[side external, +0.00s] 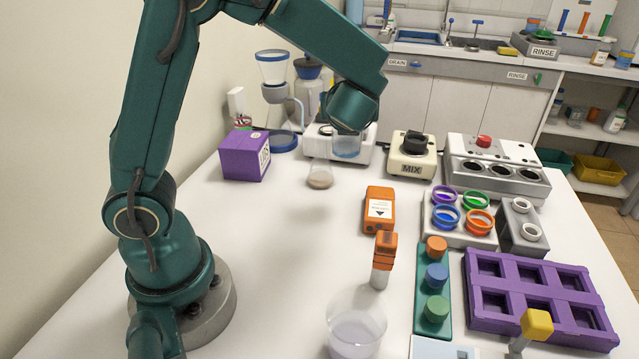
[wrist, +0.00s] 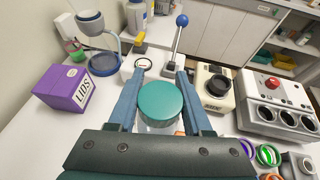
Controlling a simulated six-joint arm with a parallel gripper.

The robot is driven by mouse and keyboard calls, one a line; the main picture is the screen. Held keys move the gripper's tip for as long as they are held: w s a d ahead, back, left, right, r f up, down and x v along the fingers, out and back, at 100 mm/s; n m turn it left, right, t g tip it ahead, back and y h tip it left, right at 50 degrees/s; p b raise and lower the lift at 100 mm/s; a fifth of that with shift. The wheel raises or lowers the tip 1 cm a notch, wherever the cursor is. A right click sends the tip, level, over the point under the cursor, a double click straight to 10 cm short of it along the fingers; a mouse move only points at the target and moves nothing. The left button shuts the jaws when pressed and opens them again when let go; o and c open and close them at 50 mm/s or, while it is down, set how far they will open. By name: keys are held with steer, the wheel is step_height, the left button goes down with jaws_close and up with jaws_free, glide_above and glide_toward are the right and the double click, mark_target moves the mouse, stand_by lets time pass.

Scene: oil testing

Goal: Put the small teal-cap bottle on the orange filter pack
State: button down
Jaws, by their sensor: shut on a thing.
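In the wrist view the small bottle shows its round teal cap (wrist: 160,103) from above; its clear body is mostly hidden below. My gripper (wrist: 160,74) is shut on it, one blue finger on each side. The orange filter pack (side external: 379,209) lies on the white table with a white label on top, right of and below the end of my arm in the side view. In that view the fingers are hidden. A bluish translucent shape (side external: 346,148) shows under my wrist; I cannot tell whether it is the held bottle.
A shallow dish (side external: 320,178) lies left of the pack. The MIX device (side external: 411,160) is behind, a colored-ring rack (side external: 460,232) to the right, a purple box (side external: 243,158) to the left.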

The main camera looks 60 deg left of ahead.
steer(key=shift+w+d+f, duration=0.75)
steer(key=shift+d+f, duration=0.25)
steer(key=shift+f, duration=0.45)
steer(key=shift+w+d+f, duration=0.75)
steer(key=shift+d+f, duration=0.2)
steer(key=shift+f, duration=0.45)
steer(key=shift+w+d+f, duration=0.75)
steer(key=shift+d+f, duration=0.25)
steer(key=shift+f, duration=0.45)
steer(key=shift+f, duration=0.1)
steer(key=shift+c, duration=1.6)
jaws_free()
